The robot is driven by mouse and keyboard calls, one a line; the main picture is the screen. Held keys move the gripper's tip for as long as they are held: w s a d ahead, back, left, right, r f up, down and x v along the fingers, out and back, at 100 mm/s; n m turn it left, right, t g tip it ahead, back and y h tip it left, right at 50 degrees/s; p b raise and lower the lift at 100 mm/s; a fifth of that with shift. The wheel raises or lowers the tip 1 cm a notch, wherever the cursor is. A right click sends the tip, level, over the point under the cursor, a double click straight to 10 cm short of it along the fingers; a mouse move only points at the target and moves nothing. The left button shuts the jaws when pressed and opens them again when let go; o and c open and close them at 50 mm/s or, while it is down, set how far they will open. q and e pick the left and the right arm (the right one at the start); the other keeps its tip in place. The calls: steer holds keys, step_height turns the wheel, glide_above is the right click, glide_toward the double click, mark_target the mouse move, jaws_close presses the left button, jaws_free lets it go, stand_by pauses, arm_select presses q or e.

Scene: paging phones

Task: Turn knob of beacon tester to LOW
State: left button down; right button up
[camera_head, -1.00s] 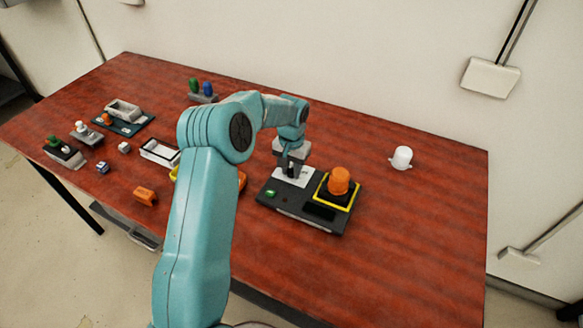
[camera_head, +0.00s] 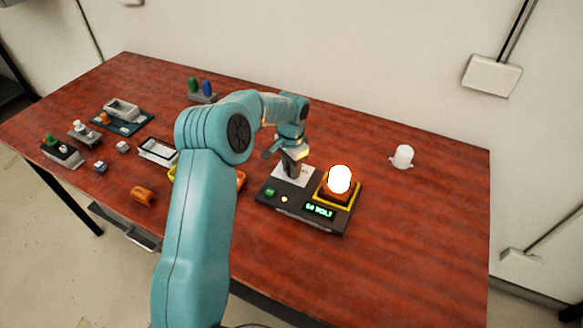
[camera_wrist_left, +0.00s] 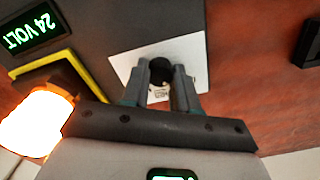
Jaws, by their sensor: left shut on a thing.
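The beacon tester (camera_head: 313,222) is a dark box on the red table. A beacon (camera_head: 340,180) on its yellow-edged pad glows white, and it also glows in the left wrist view (camera_wrist_left: 38,122). The tester's display (camera_head: 319,211) is lit green and reads 24 VOLT in the left wrist view (camera_wrist_left: 30,28). The black knob (camera_wrist_left: 161,70) sits on a white label plate (camera_wrist_left: 130,66). My left gripper (camera_wrist_left: 168,72) is shut on the knob from above, one finger on each side. The label's words are mostly hidden. My right gripper is not in view.
A white cap-like part (camera_head: 402,157) stands to the right of the tester. An orange part (camera_head: 143,194), a white tray (camera_head: 158,150) and several small parts lie to the left. The right side of the table is mostly clear.

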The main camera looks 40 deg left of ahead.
arm_select(q)
steer(key=shift+a+r+m, duration=0.1)
steer(key=shift+m, duration=0.2)
steer(key=c, duration=0.9)
jaws_free()
steer(key=shift+s, duration=0.1)
steer(key=shift+o, duration=0.2)
step_height(320, 180, up, 16)
steer(key=shift+r, duration=0.2)
steer(key=shift+s, duration=0.1)
